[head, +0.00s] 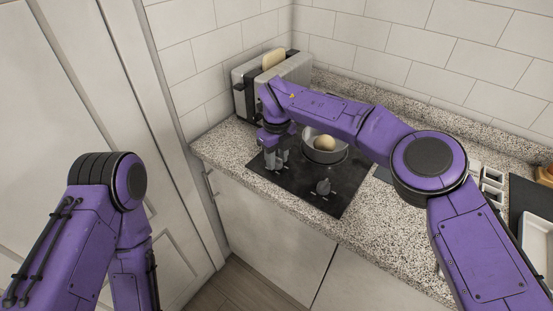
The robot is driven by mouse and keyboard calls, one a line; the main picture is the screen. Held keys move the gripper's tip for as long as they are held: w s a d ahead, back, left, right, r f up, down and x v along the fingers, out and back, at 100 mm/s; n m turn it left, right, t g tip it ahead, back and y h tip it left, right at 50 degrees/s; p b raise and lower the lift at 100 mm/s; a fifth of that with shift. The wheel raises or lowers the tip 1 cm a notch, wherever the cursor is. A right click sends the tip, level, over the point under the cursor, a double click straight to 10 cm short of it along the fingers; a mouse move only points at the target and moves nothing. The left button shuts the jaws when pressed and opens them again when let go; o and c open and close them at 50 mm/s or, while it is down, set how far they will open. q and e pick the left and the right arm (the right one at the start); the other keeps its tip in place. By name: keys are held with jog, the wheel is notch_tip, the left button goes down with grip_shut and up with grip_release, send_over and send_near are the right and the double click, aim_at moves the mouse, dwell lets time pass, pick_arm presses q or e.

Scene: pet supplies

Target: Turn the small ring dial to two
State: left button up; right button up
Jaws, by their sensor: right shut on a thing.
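The black hob (345,200) lies in the speckled worktop and has dials along its front edge. My right gripper (273,165) points down at the hob's left front and is shut on a dial there, which its fingers mostly hide. A second grey dial (323,187) stands free on the hob, to the right of the gripper. The numbers around the dials are too small to read. My left arm is at the lower left, with its gripper out of the picture.
A pot (324,156) with a round, pale brown thing (325,143) in it stands on the hob, close under my right forearm. A toaster (244,94) with bread (273,59) stands at the back left. A white tray (538,238) is at the far right.

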aim_at(278, 158)
jog(key=m+b, duration=0.1)
jog(key=m, duration=0.3)
jog(key=m+b, duration=0.1)
jog(key=m, duration=0.1)
jog(key=shift+s+f+b, duration=0.1)
jog(key=shift+f+b, duration=0.2)
jog(key=shift+f, duration=0.1)
jog(key=m+b, duration=0.2)
jog(key=m, duration=0.3)
jog(key=shift+r, duration=0.1)
jog(key=shift+m, duration=0.3)
jog(key=o, duration=1)
jog(key=shift+o, duration=0.2)
notch_tip(278, 158, up, 11)
jog(key=shift+p, duration=0.35)
jog(key=shift+d+f, duration=0.1)
jog(key=shift+f, duration=0.1)
